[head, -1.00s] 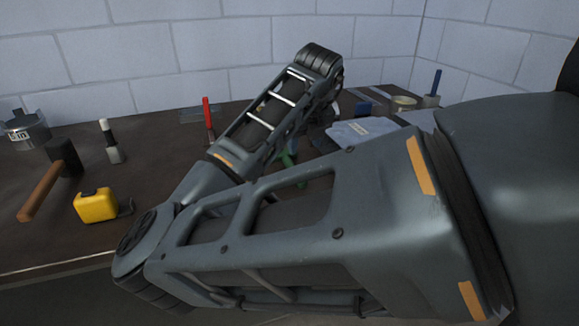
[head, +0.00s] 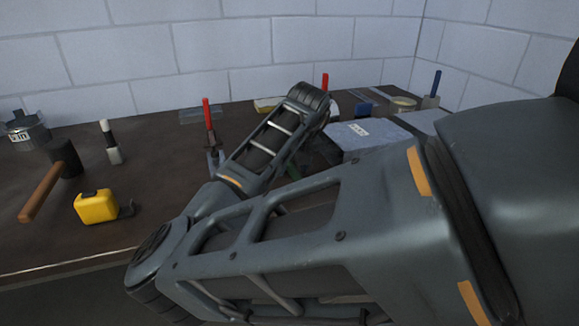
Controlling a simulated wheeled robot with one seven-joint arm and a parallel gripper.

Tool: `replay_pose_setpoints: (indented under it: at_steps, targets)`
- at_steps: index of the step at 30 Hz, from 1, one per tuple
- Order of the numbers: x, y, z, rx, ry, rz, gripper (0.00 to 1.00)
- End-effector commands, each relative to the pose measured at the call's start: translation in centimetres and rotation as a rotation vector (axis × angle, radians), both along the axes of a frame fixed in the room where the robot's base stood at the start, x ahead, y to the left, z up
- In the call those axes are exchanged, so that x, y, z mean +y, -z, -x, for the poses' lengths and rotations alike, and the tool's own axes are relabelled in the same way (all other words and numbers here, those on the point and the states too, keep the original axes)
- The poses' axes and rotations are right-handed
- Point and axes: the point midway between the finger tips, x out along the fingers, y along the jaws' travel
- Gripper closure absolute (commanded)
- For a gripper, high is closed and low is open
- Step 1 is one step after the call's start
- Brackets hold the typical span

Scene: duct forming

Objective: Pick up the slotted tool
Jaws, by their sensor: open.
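I cannot tell which tool is the slotted one; no slot is clear at this size. A red-handled tool (head: 207,114) stands upright left of my forearm, with grey metal at its lower end. A second red handle (head: 325,81) shows behind my arm's elbow, its lower part hidden. A blue-handled tool (head: 436,84) stands upright at the far right of the bench. My gripper is not visible; my arm's links fill the middle and right of the head view and hide part of the bench.
A blue-grey box (head: 366,137) lies behind my arm.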

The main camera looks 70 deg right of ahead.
Motion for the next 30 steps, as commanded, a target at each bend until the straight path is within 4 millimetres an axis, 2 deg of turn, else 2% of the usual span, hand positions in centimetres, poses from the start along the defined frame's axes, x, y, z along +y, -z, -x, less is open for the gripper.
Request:
replay_pose_setpoints:
  at_steps: [3,20,30]
  targets:
    - [0.00,-0.02,0.00,0.000,0.000,0.000,0.45]
    - [0.00,-0.06,0.00,0.000,-0.001,0.000,0.98]
    - [-0.01,-0.11,-0.02,0.000,-0.001,0.001,1.00]
